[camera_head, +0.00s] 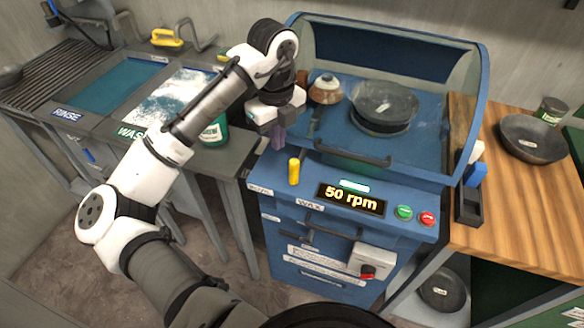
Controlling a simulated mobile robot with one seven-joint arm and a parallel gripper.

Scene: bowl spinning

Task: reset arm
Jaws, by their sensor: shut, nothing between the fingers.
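My arm reaches up from the bottom of the head view and bends down at the top. My gripper (277,136) points down at the left front edge of the blue spinning machine (285,222), above the yellow lever (294,170). Its purple-grey fingers are together with nothing seen between them. It looks apart from the lever. A dark bowl (384,100) sits on the round turntable inside the machine under the raised clear hood (385,48). The display (351,199) reads 50 rpm.
A green button (404,212) and a red button (428,218) are right of the display. A wooden table (520,205) at the right holds another dark bowl (533,138). Rinse (110,82) and wash (165,95) basins are at the left. A green bottle (214,132) stands near my gripper.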

